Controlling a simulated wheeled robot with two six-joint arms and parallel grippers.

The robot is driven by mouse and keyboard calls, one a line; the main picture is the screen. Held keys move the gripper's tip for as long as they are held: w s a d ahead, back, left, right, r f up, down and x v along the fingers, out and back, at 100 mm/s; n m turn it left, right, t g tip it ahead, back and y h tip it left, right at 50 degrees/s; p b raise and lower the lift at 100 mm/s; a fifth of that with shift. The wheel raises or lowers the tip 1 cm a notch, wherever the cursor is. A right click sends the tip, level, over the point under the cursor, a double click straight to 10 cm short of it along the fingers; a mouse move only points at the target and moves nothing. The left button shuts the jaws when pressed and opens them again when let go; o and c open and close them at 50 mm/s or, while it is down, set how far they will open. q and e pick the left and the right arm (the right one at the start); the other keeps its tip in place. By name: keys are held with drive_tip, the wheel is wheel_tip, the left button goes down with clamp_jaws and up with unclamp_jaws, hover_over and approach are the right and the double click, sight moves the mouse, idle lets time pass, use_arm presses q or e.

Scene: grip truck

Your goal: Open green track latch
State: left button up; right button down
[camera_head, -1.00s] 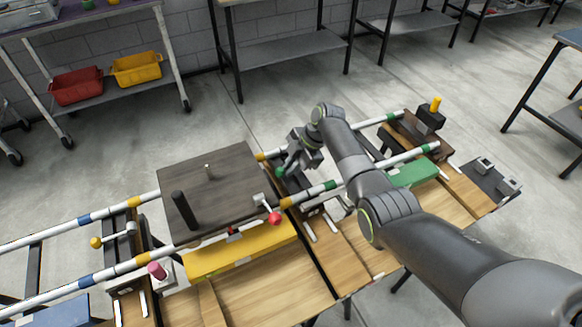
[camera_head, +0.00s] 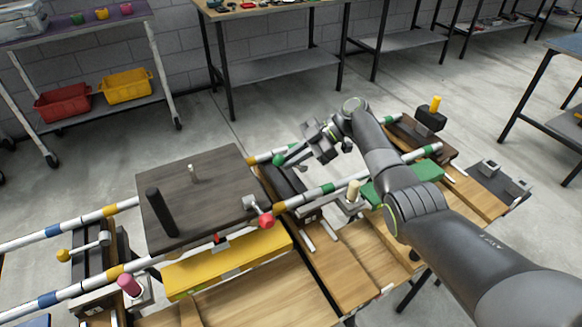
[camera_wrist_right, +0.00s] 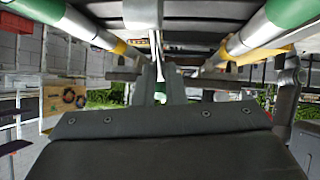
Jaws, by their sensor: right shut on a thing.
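The green latch knob (camera_head: 278,160) is at the near end of my right gripper (camera_head: 290,156), beside the dark cross block (camera_head: 284,181) between the two track rails. In the right wrist view the green knob (camera_wrist_right: 160,88) shows between the dark fingers of my right gripper (camera_wrist_right: 160,84), which are shut on it. A silver lever (camera_wrist_right: 157,45) runs down to the knob from the top of that view. Part of the knob is hidden by the fingers. My left gripper is not in view.
A dark platform (camera_head: 195,205) with an upright black handle sits on the rails at left. A red knob (camera_head: 266,222), a yellow knob (camera_head: 63,255) and a pink peg (camera_head: 129,284) are nearby. A black block with a yellow peg (camera_head: 433,113) stands at the right end.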

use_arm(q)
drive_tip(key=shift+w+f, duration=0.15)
use_arm(e)
drive_tip(key=shift+a+r, duration=0.15)
drive_tip(key=shift+a, duration=0.05)
